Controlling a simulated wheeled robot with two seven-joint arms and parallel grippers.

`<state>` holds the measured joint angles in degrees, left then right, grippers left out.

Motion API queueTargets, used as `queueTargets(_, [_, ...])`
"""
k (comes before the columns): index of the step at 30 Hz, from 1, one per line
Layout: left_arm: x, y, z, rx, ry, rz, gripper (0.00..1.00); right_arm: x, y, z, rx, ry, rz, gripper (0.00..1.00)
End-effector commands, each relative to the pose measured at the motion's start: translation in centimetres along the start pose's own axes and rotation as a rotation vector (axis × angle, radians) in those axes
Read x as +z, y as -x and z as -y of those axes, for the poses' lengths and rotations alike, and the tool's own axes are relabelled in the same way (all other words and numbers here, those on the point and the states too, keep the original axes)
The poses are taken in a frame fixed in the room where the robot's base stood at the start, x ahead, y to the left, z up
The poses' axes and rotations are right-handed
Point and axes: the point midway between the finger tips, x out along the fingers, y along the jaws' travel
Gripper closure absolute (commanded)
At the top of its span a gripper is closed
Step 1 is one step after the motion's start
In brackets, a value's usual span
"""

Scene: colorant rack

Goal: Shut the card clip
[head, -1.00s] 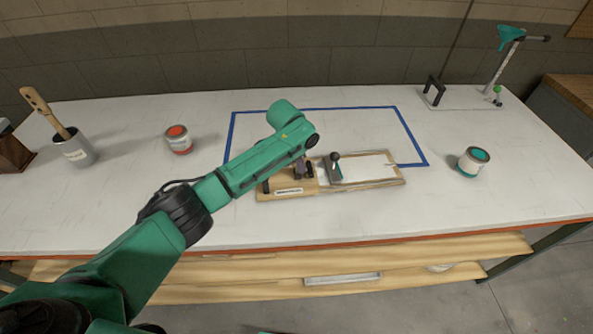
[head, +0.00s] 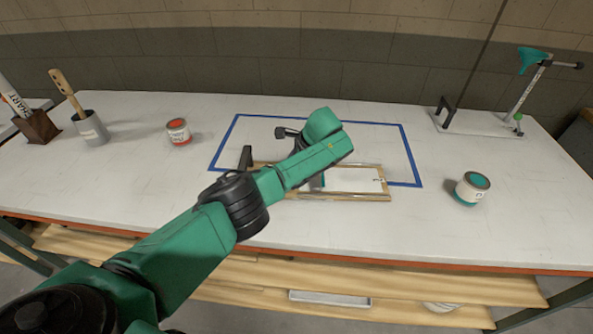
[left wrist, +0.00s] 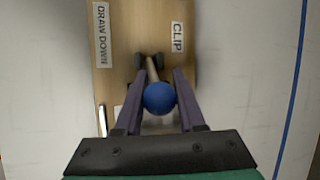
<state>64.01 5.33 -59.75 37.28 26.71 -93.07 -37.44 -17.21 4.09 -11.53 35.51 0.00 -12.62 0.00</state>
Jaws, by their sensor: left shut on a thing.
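My left arm crosses over the board in the head view and hides the clip area and most of my gripper. In the left wrist view the board (left wrist: 120,80) carries a "DRAW DOWN" label (left wrist: 102,35) and a "CLIP" label (left wrist: 177,36). A lever with a blue ball knob (left wrist: 160,98) stands between the fingers of my left gripper (left wrist: 149,64), which is shut on the lever. The clip's jaw is hidden. My right gripper is not in view.
A red-labelled can (head: 178,132) and a pot with a wooden-handled tool (head: 91,128) stand to the left. A teal-topped can (head: 472,188) stands right of the board. A stand with a teal top (head: 530,60) is at the back right. The front of the table is clear.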

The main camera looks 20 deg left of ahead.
Motion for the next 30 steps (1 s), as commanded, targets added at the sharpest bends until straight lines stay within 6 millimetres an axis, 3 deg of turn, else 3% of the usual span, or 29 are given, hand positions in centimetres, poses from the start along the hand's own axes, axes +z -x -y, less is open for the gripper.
queueTargets(12, [0.1,-0.1,0.0,0.000,-0.003,0.006,1.00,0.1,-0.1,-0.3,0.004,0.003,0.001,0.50])
queueTargets(13, [0.1,-0.1,0.0,0.000,-0.003,0.006,0.50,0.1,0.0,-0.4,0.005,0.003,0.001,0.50])
queueTargets(15, [0.1,-0.1,0.0,0.000,-0.002,0.006,0.32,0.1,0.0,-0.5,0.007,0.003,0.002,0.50])
queueTargets(25, [0.0,0.2,0.0,0.000,-0.002,0.004,0.32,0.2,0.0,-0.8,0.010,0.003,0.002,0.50])
queueTargets(30, [0.0,3.2,0.1,-0.003,-0.002,0.001,0.32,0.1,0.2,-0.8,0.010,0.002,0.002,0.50])
